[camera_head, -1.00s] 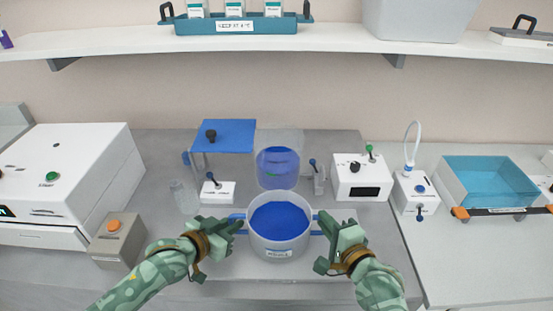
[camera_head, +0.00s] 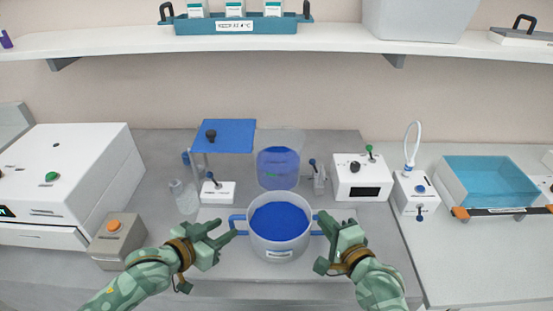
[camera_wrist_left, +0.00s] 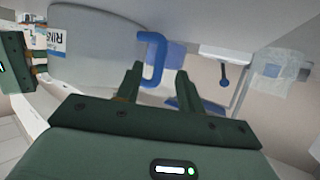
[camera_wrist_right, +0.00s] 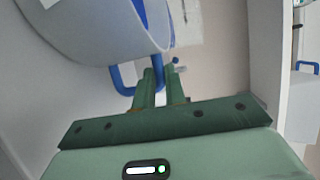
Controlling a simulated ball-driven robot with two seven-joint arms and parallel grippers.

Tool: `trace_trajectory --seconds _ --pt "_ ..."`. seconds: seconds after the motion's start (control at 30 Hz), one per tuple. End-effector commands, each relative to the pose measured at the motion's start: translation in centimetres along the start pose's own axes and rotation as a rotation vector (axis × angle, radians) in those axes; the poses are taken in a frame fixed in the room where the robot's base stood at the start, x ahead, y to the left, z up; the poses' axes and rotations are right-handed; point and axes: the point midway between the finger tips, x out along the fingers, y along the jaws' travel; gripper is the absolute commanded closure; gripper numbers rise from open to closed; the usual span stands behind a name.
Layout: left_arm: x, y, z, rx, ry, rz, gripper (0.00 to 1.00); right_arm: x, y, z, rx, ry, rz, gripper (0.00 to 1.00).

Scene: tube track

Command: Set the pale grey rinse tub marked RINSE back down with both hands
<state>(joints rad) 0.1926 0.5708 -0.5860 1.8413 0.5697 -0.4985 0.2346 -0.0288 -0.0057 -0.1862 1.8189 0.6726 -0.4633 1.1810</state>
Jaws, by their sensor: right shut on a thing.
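The pale grey rinse tub (camera_head: 281,247) sits upright on the bench at front centre, with blue inside and a blue handle on each side. Part of its RINSE label (camera_wrist_left: 58,40) shows in the left wrist view. My left gripper (camera_head: 227,228) is open and empty, just left of the left handle (camera_head: 238,224). In the left wrist view that handle (camera_wrist_left: 154,58) shows just ahead of the parted fingers (camera_wrist_left: 157,80). My right gripper (camera_head: 324,222) is shut on the right handle, which also shows in the right wrist view (camera_wrist_right: 121,82).
A clear vessel with blue liquid (camera_head: 278,168) stands behind the tub. A blue-topped stand (camera_head: 228,136) and a glass beaker (camera_head: 184,196) are behind to the left. White devices (camera_head: 362,180) stand at the right. A grey box with an orange button (camera_head: 116,242) is near my left arm.

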Motion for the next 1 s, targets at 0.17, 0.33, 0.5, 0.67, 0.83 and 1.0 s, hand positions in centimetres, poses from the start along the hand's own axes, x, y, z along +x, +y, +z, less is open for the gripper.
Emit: trace_trajectory --seconds 0.17,0.33,0.5,0.67,0.83,1.0 --pt "-4.3 0.0 0.1 0.003 -0.002 0.000 0.62 0.0 -0.5 0.0 0.006 0.000 -0.011 1.00" --pt "-7.0 -0.1 0.0 0.002 -0.001 -0.001 0.62 0.0 -0.5 0.0 0.007 0.000 -0.011 1.00" --pt "-7.9 -0.1 -0.1 0.001 0.000 0.000 0.62 0.0 -0.5 0.0 0.007 0.000 -0.011 1.00" --pt "-8.0 -0.1 -0.1 0.001 0.001 0.000 0.62 0.0 -0.5 0.0 0.007 0.000 -0.011 1.00" --pt "-7.9 -0.1 -0.1 0.001 0.001 0.000 0.62 0.0 -0.4 0.0 0.006 0.000 -0.009 0.62" --pt "-7.9 -0.1 -0.1 0.001 0.001 0.000 0.62 0.0 -0.2 0.0 0.003 0.000 -0.005 0.62"
